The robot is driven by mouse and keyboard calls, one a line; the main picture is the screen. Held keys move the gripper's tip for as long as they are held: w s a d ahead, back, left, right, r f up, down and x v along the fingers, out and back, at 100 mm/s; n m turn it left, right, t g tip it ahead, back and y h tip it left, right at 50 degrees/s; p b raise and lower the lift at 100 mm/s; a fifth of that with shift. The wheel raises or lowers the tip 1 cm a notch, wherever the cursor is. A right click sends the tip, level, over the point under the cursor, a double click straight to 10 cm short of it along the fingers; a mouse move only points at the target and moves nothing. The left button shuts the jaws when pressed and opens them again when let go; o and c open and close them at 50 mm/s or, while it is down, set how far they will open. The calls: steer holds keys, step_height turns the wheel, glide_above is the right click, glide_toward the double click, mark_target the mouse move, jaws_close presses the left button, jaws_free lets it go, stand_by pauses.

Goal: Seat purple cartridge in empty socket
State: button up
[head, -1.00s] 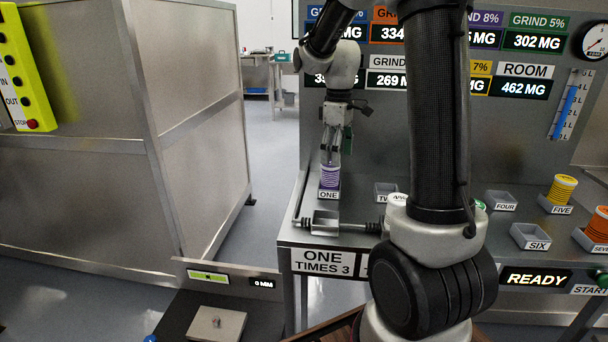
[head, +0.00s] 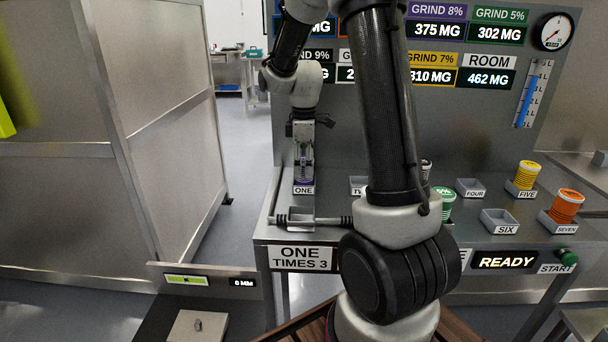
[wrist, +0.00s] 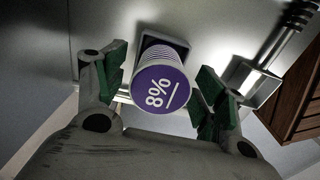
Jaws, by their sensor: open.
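The purple cartridge (head: 304,181), with a white "8%" on its purple end, stands in the tray labelled ONE at the left of the bench. My gripper (head: 304,160) is open and comes down over it from above. In the wrist view the cartridge (wrist: 158,86) lies between the two green-padded fingers, with a visible gap on each side. Sockets SIX (head: 499,224) and FOUR (head: 470,187) look empty. Socket TWO (head: 357,186) is partly hidden by my arm. THREE is hidden behind my arm.
A metal cradle (head: 296,219) with rods lies just in front of tray ONE. A yellow cartridge (head: 526,174) is at FIVE, an orange one (head: 566,206) at SEVEN, and a green one (head: 444,204) beside my arm. A scale (head: 200,325) stands at the lower left.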

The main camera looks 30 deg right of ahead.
steer(key=shift+f, duration=0.15)
steer(key=c, duration=1.3)
